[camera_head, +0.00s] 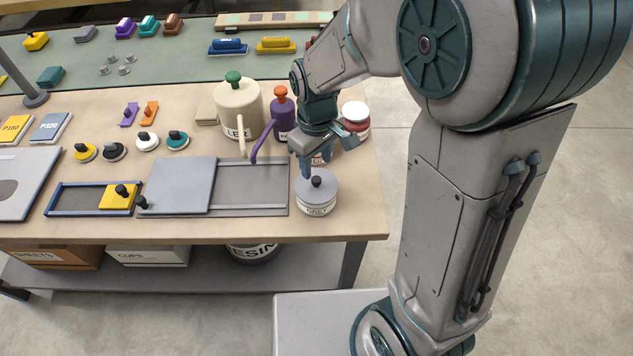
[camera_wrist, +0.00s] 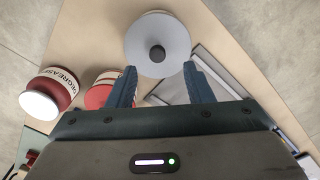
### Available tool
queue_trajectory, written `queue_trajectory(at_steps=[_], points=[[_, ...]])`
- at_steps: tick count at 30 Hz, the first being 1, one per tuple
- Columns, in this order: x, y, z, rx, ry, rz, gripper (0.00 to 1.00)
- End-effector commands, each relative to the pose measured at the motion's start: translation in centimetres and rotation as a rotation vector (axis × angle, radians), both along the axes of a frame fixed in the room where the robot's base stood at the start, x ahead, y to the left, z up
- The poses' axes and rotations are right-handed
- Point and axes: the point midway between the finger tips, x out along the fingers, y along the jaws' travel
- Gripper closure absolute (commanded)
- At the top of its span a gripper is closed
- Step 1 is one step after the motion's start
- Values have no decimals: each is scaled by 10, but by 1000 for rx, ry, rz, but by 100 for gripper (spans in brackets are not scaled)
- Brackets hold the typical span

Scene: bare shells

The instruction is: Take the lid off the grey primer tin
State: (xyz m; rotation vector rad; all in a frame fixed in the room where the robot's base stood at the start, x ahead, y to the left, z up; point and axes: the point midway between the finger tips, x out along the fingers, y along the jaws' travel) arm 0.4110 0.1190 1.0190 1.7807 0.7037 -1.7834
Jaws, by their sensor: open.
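The grey primer tin (camera_head: 317,207) stands at the front right of the bench, with its grey lid (camera_head: 324,187) on it. The lid has a black knob (camera_head: 316,181) at its centre. In the wrist view the lid (camera_wrist: 146,58) lies just beyond my fingertips, with the knob (camera_wrist: 157,54) between their lines. My gripper (camera_head: 322,158) is open and empty, above and slightly behind the tin in the head view. It also shows in the wrist view (camera_wrist: 159,72), its two blue fingers spread apart. I see no contact with the knob.
A red degreaser tin with a white lid (camera_wrist: 40,104) and another red tin (camera_wrist: 104,92) stand close by. A purple can with an orange cap (camera_head: 283,115) and a cream can (camera_head: 238,108) stand behind left. A grey sliding panel (camera_head: 180,186) lies left of the tin. The bench's right edge is near.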

Motion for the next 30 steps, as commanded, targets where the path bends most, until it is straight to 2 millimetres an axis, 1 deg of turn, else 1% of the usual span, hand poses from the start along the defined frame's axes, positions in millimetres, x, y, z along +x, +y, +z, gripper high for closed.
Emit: queue_trajectory(at_steps=[1,8,14,15,18,22,28,29,30], points=[[0,0,-5,-1,2,0,53],[1,0,-18,-1,3,0,53],[5,0,-41,-3,3,-2,53],[5,0,-48,-1,3,-2,53],[5,0,-57,-1,1,0,53],[6,0,-62,-1,-1,0,53],[6,0,-62,0,-1,0,53],[6,0,-62,0,-1,0,62],[6,0,-62,0,-1,0,73]])
